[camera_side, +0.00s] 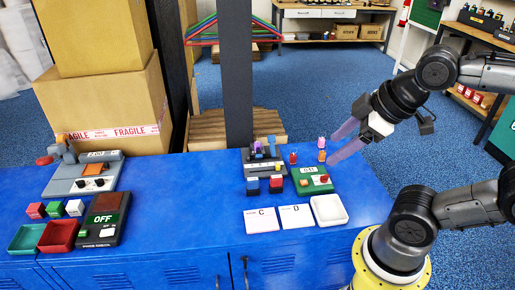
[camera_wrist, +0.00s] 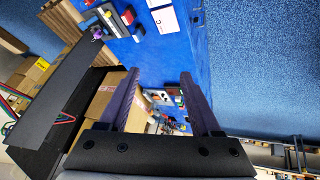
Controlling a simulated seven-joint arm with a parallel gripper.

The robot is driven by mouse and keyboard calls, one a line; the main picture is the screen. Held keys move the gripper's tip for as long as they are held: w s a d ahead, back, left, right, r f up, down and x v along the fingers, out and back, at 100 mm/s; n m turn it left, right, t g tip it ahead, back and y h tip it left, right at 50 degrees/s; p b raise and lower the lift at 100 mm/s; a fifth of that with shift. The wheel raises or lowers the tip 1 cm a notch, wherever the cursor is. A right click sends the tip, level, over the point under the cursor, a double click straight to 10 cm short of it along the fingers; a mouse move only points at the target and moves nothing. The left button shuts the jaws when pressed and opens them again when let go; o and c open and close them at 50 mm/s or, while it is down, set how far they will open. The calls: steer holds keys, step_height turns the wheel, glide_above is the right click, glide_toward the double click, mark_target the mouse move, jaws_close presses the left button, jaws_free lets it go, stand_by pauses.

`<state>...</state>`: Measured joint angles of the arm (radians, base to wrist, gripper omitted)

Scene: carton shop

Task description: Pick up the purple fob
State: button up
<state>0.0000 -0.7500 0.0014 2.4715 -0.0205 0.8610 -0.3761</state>
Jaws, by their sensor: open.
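A small pink-purple piece (camera_side: 321,142) shows on top of an orange upright piece (camera_side: 321,155) at the back right of the blue table. A second small purple-blue piece (camera_side: 258,149) stands in a dark rack (camera_side: 252,171). I cannot tell for sure which is the purple fob. My gripper (camera_side: 332,149) is open and empty, its two purple-tinted fingers pointing left, just right of the orange piece in the picture. In the wrist view my gripper (camera_wrist: 160,75) has its fingers wide apart with nothing held between them. A small purple spot (camera_wrist: 97,34) shows there at upper left.
A green device (camera_side: 314,187) with a display stands by a red piece (camera_side: 293,157). Cards marked C (camera_side: 261,220) and D (camera_side: 296,216) and a white tray (camera_side: 329,210) lie in front. A dark post (camera_side: 237,75) rises behind the table. Trays and devices fill the left side.

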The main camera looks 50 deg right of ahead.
steer(key=w+d+r+n+t, duration=0.1)
steer(key=w+d+r+n, duration=0.1)
steer(key=w+r+n, duration=0.4)
steer(key=n+g+h, duration=0.3)
steer(key=n+g, duration=0.1)
steer(key=n, duration=1.3)
glide_above(258, 147)
steer(key=a, duration=0.2)
steer(key=f, duration=2.2)
steer(key=s+f, duration=0.1)
steer(key=f, duration=1)
steer(key=shift+d+f, duration=0.2)
steer(key=shift+f, duration=0.15)
steer(key=shift+s+x, duration=0.15)
steer(key=shift+x, duration=1.3)
steer(key=shift+s+x, duration=0.15)
steer(key=shift+x, duration=1.35)
steer(key=shift+f, duration=0.1)
